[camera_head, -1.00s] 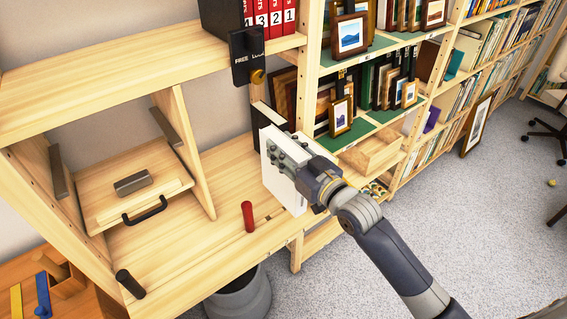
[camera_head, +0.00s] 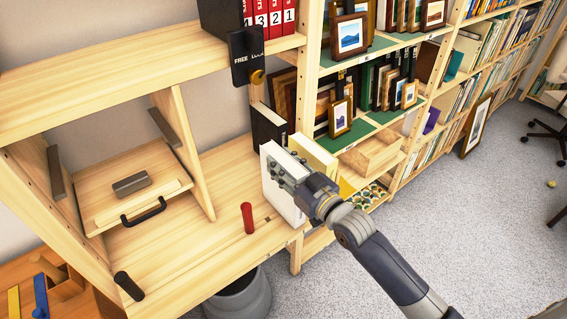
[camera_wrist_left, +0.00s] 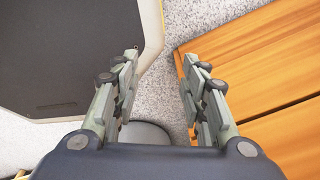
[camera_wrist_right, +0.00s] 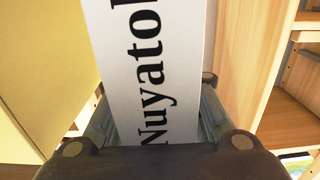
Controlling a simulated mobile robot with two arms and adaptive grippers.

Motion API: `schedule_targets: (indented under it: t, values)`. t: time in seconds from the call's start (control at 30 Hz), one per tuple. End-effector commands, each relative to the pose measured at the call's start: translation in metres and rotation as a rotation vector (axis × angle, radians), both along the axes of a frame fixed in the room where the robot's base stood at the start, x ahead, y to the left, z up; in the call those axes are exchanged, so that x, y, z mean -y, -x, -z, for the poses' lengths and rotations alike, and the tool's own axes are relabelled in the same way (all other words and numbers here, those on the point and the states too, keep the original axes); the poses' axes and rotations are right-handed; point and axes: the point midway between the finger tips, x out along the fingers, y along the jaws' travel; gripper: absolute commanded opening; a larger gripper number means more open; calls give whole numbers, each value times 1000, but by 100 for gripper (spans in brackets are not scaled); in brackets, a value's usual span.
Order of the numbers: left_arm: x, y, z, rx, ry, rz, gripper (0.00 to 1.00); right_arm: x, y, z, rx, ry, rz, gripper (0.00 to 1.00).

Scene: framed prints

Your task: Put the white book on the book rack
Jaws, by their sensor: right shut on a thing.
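The white book (camera_head: 282,200) is upright in my right gripper (camera_head: 288,168), over the right end of the wooden shelf board. In the right wrist view its white spine (camera_wrist_right: 150,85), with black lettering, sits between the fingers. A black book (camera_head: 268,130) stands behind it. A cream-yellow book (camera_head: 314,155) stands close by on its right, also large at the left of the right wrist view (camera_wrist_right: 40,70). I cannot tell whether the white book's bottom touches the board. A book rack is not clearly distinguishable. My left gripper (camera_wrist_left: 160,62) is open and empty.
A red peg (camera_head: 248,217) stands on the shelf board (camera_head: 190,262) left of the book. A black FREE/LOCK plate (camera_head: 247,57) hangs above. Shelves of framed prints (camera_head: 350,37) and a wooden tray (camera_head: 371,154) lie right. A grey bin (camera_head: 242,298) stands below.

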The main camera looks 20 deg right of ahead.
Motion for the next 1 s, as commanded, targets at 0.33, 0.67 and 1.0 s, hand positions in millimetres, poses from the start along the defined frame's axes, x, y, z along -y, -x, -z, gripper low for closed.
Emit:
schedule_targets:
  t: [0.33,0.67,1.0]
  values:
    - [0,1,0,-2,0,2,40,0,0,1,0,0,0,51]
    - [0,2,-4,-3,0,3,40,0,0,-9,1,-1,0,51]
    - [0,2,3,-4,0,3,40,18,48,-8,-4,1,0,51]
